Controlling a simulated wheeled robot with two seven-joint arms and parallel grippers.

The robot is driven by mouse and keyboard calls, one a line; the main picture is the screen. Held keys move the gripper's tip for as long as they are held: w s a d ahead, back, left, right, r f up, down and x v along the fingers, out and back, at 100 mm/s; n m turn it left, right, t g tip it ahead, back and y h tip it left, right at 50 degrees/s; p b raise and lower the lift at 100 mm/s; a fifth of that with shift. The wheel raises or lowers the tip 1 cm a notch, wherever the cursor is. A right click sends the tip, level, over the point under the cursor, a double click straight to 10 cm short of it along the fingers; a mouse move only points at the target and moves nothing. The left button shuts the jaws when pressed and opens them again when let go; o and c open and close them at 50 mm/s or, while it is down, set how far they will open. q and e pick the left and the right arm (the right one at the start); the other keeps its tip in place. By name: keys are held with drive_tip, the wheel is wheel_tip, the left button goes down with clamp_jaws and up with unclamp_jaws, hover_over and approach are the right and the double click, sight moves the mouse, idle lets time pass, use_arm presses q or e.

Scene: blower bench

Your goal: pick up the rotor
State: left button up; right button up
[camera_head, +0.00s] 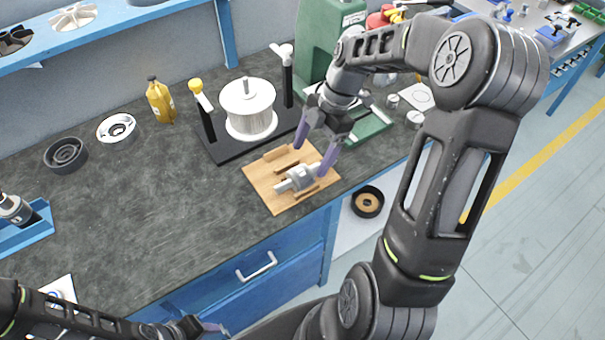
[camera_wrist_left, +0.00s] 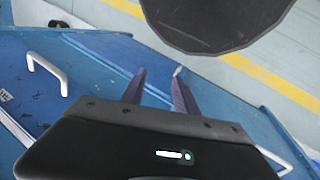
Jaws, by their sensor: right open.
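The rotor (camera_head: 297,178), a grey cylinder with a shaft, lies on its side on a wooden cradle board (camera_head: 262,180) near the bench's front edge. My right gripper (camera_head: 313,155) is open just above and behind the rotor, its purple fingers pointing down towards the board. The fingers look apart from the rotor, though the exact height is hard to tell. My left gripper (camera_head: 212,328) is low at the bottom edge of the head view. In the left wrist view its fingers (camera_wrist_left: 160,80) are apart with nothing between them.
A black stand with a white finned cylinder (camera_head: 248,108) stands behind the board. A green press (camera_head: 330,50) is at the back. A yellow bottle (camera_head: 160,100), a white ring (camera_head: 116,130) and a dark ring (camera_head: 65,155) stand left. The bench's middle left is clear.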

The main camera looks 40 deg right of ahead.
sight(306, 167)
drive_tip(key=shift+a+f, duration=0.1)
drive_tip(key=shift+f, duration=0.15)
drive_tip(key=p+x, duration=0.1)
drive_tip(key=x, duration=0.3)
drive_tip(key=shift+s+f+p, duration=0.1)
drive_tip(key=shift+f+p, duration=0.2)
drive_tip(key=shift+f, duration=0.05)
drive_tip(key=shift+a+f, duration=0.1)
drive_tip(key=shift+f, duration=0.15)
clamp_jaws()
idle(0.9)
drive_tip(key=shift+r, duration=0.1)
